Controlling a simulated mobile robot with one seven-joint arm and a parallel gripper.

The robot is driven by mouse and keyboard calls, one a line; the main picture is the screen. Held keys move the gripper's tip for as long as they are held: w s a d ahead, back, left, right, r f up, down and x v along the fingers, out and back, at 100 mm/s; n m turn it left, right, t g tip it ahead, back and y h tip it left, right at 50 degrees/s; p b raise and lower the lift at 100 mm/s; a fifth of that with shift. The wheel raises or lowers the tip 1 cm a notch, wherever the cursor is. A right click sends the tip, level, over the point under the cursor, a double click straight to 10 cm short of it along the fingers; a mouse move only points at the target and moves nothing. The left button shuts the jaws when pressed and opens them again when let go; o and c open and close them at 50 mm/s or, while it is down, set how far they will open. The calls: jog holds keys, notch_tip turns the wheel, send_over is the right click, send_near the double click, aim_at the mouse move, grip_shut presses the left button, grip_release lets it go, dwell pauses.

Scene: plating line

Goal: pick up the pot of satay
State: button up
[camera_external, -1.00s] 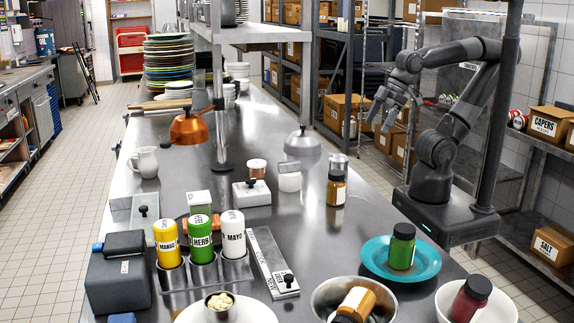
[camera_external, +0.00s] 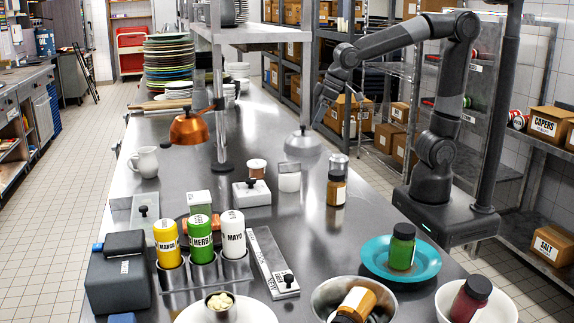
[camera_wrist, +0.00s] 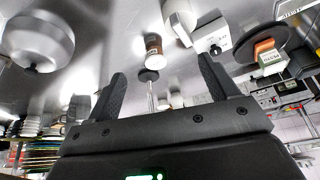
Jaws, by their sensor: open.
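No readable label names the satay. A small clear pot with brown contents (camera_external: 257,169) stands on the steel counter, left of a white-filled glass pot (camera_external: 289,180); a brown pot (camera_wrist: 153,46) shows top centre in the wrist view. An amber jar with a black lid (camera_external: 336,190) stands farther right, and another amber jar (camera_external: 358,300) lies tilted in a steel bowl. My gripper (camera_external: 320,108) is raised above the counter's right side, beyond these pots. In the wrist view my gripper (camera_wrist: 163,85) is open and empty, its fingers apart and touching nothing.
A white box with a black knob (camera_external: 251,194) stands before the brown pot.

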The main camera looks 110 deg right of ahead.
jog(key=w+d+f+m+g+h, duration=0.1)
jog(key=w+d+f+m, duration=0.1)
jog(key=w+d+f, duration=0.35)
jog(key=w+d+f+m, duration=0.1)
jog(key=w+d+f, duration=0.15)
jog(key=w, duration=0.55)
send_over(257, 162)
jog(key=s, duration=0.2)
jog(key=f, duration=0.4)
jog(key=shift+w+a+f, duration=0.1)
jog(key=shift+a+f, duration=0.25)
jog(key=shift+a, duration=0.05)
jog(key=shift+a+x, duration=0.1)
jog(key=shift+x, duration=1.3)
jog(key=shift+a+x, duration=0.15)
jog(key=shift+x, duration=1.3)
jog(key=shift+w, duration=0.1)
jog(key=shift+c, duration=0.6)
jog(key=c, duration=0.8)
jog(key=shift+r, duration=0.15)
